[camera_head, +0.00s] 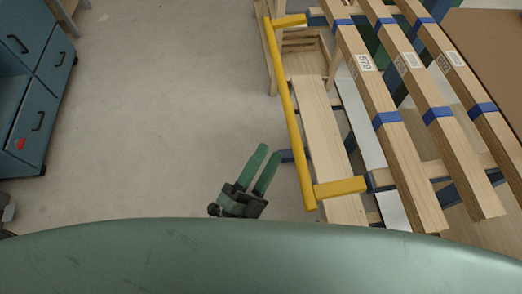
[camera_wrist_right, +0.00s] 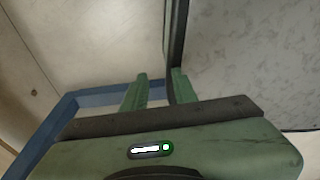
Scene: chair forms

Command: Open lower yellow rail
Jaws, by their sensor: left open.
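A yellow rail (camera_head: 292,115) runs along the left side of the wooden chair-form frame in the head view. Short yellow end pieces join it to the frame at both ends. Only one yellow rail shows, and I cannot tell its height. My left gripper (camera_head: 266,153) is open and empty, its two green fingers pointing up and right. It is to the left of the rail's near end, apart from it in the picture. My right gripper (camera_wrist_right: 160,75) shows only in the right wrist view. Its green fingers are apart, with a pale panel and a dark edge beyond them.
Wooden beams (camera_head: 410,100) with blue bands lie right of the rail. A blue drawer cabinet (camera_head: 45,75) stands at the far left. The grey floor (camera_head: 165,110) between is clear. A blue bar (camera_wrist_right: 62,115) crosses the wrist view's left side, near the right gripper's fingers.

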